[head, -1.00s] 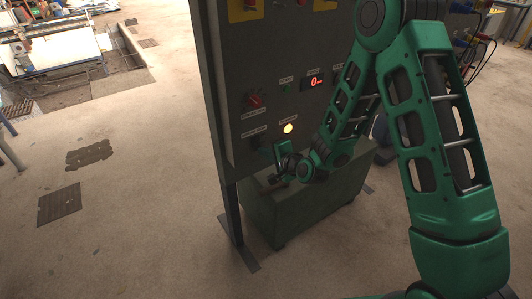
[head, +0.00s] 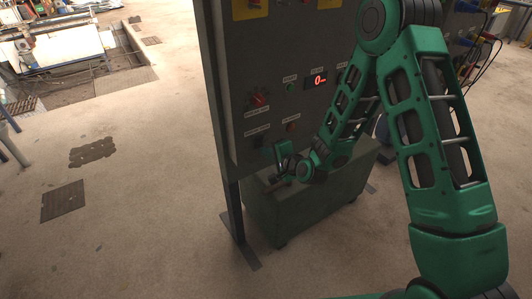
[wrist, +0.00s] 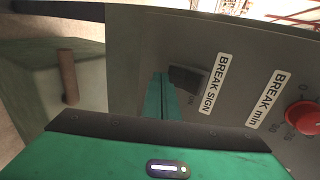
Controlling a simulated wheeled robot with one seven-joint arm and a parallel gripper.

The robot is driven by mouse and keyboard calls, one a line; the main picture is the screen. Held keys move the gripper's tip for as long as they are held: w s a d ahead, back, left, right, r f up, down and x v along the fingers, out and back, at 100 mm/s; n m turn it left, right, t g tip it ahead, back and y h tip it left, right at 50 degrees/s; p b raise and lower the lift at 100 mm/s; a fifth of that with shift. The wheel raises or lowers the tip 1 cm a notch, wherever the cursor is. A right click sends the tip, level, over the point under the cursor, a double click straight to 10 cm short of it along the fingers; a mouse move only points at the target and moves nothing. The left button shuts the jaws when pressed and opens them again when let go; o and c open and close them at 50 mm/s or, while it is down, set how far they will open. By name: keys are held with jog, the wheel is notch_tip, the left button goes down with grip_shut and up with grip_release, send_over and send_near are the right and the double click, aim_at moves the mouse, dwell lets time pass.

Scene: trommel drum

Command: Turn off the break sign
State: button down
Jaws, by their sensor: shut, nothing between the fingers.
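The break sign switch (wrist: 188,79) is a black rocker on the grey panel, beside the white BREAK SIGN label (wrist: 215,84) in the wrist view. An ON mark shows by its lower edge. My gripper (wrist: 161,92) is shut and empty, with its green fingertips right at the left end of the switch; I cannot tell whether they touch it. In the head view my gripper (head: 279,158) is low in front of the panel. An indicator lamp (head: 291,127) above it is dull red and unlit.
The grey control panel (head: 225,100) has a red knob (head: 259,100), which also shows in the wrist view (wrist: 303,117) by the BREAK min label. A red-lit display (head: 317,81) reads 0. A green box (head: 300,212) stands below the panel. Open floor lies left.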

jog(key=shift+r, duration=0.1)
jog(key=shift+r, duration=0.7)
jog(key=shift+s, duration=0.1)
